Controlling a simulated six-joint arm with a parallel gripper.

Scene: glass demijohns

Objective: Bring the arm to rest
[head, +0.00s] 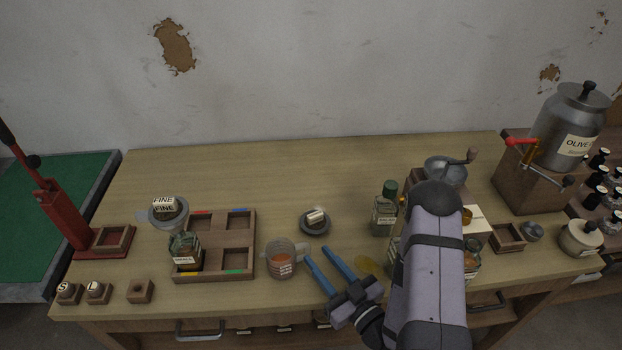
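My gripper (318,253) reaches in from the bottom right, low over the front of the wooden workbench (270,165). Its two blue fingers are apart with nothing between them. The fingertips are just right of a glass measuring cup (283,264) with orange contents; I cannot tell whether they touch its handle. A dark round dish (315,224) with a small pale cylinder on it is beyond the fingertips. My forearm covers part of the bench's right side and hides parts of the bottles there.
A four-compartment wooden tray (213,247) holds a labelled bottle (186,251) at front left. A green-capped bottle (385,210) stands left of my forearm. A grinder (446,171) and a metal canister (574,125) stand at right. The bench's back middle is clear.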

